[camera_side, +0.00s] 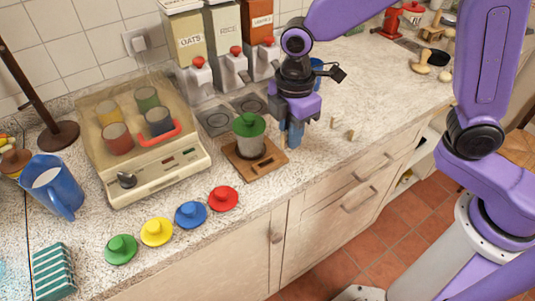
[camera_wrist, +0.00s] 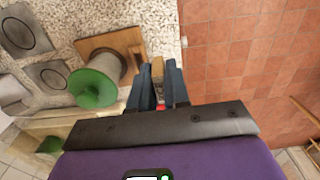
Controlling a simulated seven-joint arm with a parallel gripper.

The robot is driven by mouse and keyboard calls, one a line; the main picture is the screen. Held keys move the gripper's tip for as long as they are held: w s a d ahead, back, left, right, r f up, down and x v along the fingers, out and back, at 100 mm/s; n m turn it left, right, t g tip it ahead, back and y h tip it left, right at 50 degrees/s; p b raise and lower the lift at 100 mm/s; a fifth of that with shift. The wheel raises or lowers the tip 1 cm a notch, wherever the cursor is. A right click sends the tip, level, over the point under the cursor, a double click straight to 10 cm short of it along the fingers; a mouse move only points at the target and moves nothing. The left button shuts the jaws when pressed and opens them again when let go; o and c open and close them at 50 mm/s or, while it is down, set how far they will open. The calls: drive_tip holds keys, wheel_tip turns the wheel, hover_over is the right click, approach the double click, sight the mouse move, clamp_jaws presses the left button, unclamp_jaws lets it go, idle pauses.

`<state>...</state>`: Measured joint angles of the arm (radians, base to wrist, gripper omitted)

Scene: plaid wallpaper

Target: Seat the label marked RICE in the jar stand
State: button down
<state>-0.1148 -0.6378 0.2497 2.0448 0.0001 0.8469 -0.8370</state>
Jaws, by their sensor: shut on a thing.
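My gripper (camera_side: 291,140) points down over the counter, just right of the wooden jar stand (camera_side: 268,168). In the wrist view my gripper (camera_wrist: 158,82) is shut on a small tan label (camera_wrist: 157,68), mostly hidden between the fingers. Its marking cannot be read. The jar stand also shows in the wrist view (camera_wrist: 97,44), left of the fingertips. I cannot tell whether the label touches the stand.
Two small tan pieces (camera_side: 335,122) lie on the counter right of my gripper. Several coloured lids (camera_side: 190,214) lie in front. A scale-like appliance (camera_side: 160,165) with cups stands left. Dark-centred grey plates (camera_side: 214,120) lie behind the stand.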

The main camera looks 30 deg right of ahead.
hover_over(270, 167)
drive_tip(key=w, duration=0.1)
drive_tip(key=f, duration=0.5)
drive_tip(key=shift+d+f, duration=0.2)
drive_tip(key=shift+f, duration=0.2)
wheel_tip(270, 167, down, 3)
drive_tip(key=shift+w+a+r, duration=0.1)
drive_tip(key=shift+w, duration=0.05)
drive_tip(key=shift+f, duration=0.35)
drive_tip(key=shift+s+f, duration=0.25)
drive_tip(key=shift+f, duration=0.3)
drive_tip(key=c, duration=1.1)
unclamp_jaws()
wheel_tip(270, 167, up, 13)
drive_tip(key=shift+w+r, duration=0.15)
drive_tip(key=shift+w, duration=0.1)
drive_tip(key=s+d+m, duration=0.5)
drive_tip(key=s+d, duration=1.5)
drive_tip(key=s, duration=0.4)
drive_tip(key=shift+s+d+m, duration=0.2)
drive_tip(key=shift+d+m, duration=0.1)
